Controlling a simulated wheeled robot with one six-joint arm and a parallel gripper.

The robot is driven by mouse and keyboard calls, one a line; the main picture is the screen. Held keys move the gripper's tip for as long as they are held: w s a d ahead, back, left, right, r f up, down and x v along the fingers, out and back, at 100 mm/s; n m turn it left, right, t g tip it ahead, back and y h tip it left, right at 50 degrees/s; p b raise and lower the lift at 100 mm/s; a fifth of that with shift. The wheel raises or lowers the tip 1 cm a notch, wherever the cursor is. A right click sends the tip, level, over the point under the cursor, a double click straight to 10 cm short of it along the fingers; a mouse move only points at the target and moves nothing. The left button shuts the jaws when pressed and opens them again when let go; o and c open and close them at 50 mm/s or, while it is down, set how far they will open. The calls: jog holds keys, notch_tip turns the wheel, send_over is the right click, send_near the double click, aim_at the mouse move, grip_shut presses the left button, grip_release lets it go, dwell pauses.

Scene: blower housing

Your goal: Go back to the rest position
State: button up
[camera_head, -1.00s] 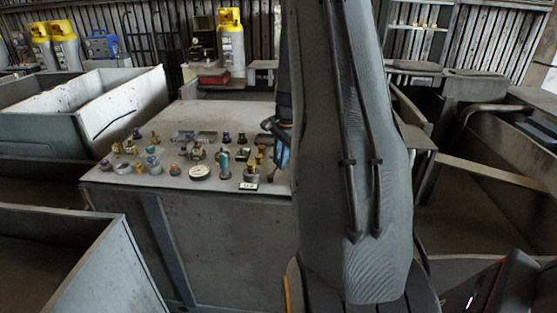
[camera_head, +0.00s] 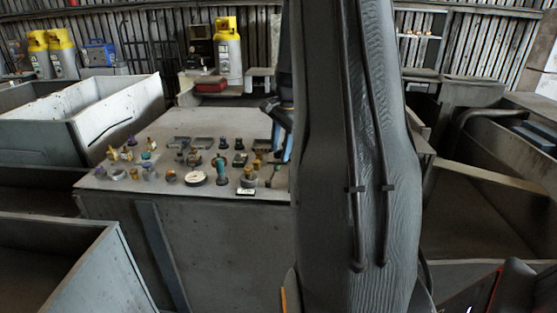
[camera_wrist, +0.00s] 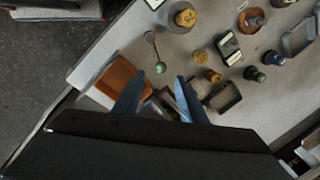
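My gripper (camera_wrist: 158,88) is open in the wrist view, its two blue fingers apart with nothing held between them. It is above the grey worktable, over its near edge and a brown-orange tray (camera_wrist: 118,80). In the head view my gripper (camera_head: 284,135) shows only in part, at the right of the parts on the table (camera_head: 235,124); my arm hides the rest.
Several small valves, fittings and gauges, including a white-faced gauge (camera_head: 196,178), stand on the table's front half. Grey open bins (camera_head: 120,130) stand at the left. Yellow-topped cylinders (camera_head: 228,50) are at the back. The table's rear half is clear.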

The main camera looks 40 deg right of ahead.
jog(key=shift+s+r, duration=0.1)
jog(key=shift+r, duration=0.35)
jog(key=s+a+f+n, duration=0.15)
jog(key=a+n, duration=0.35)
jog(key=a, duration=0.6)
jog(key=s+a+f+n, duration=0.1)
jog(key=s+a+n, duration=0.3)
jog(key=a, duration=0.8)
jog(key=s+a+f+n, duration=0.2)
jog(key=s+a+n, duration=0.8)
jog(key=a, duration=0.3)
jog(key=shift+s+f+g+b, duration=0.2)
jog(key=shift+f+g+b, duration=0.15)
jog(key=shift+g+b, duration=0.05)
